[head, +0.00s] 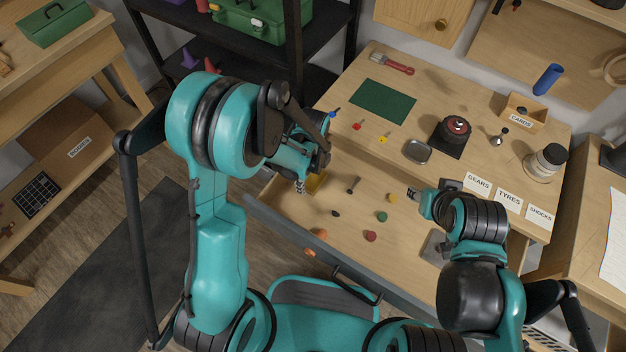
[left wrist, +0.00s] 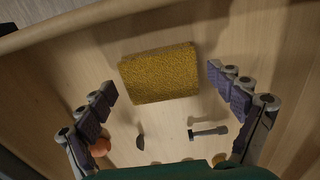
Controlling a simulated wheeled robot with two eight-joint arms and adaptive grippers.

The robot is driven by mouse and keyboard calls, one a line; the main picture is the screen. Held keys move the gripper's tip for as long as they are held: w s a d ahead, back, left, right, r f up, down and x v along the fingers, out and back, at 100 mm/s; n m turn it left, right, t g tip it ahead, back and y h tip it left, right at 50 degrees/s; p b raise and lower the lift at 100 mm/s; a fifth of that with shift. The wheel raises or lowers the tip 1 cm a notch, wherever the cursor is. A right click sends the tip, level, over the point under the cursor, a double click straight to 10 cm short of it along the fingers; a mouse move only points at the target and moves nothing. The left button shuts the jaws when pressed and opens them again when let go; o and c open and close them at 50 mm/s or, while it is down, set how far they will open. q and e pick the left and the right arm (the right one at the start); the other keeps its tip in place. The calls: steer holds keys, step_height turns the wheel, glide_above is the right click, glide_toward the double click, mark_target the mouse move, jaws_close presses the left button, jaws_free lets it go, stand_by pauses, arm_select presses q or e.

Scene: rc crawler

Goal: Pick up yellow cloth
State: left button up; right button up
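The yellow cloth (left wrist: 160,73) is a textured, folded rectangle lying flat on the wooden drawer floor, near the drawer's edge. In the head view only a small part of the cloth (head: 317,183) shows beside my left gripper (head: 301,186). In the left wrist view my left gripper (left wrist: 165,90) is open, its two fingers spread to the left and right of the cloth, with nothing between them touching it. My right gripper (head: 413,193) is over the right part of the drawer, small and partly hidden by its own arm, so its opening is unclear.
The open drawer (head: 343,228) also holds a grey bolt (head: 353,185), a green piece (head: 382,216), a red piece (head: 370,236) and an orange piece (head: 320,233). The tabletop above carries a green mat (head: 383,101), a metal tray (head: 417,151) and a black-and-red item (head: 453,134).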

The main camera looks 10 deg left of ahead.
arm_select(q)
steer(key=c, duration=0.7)
steer(key=shift+r, duration=0.1)
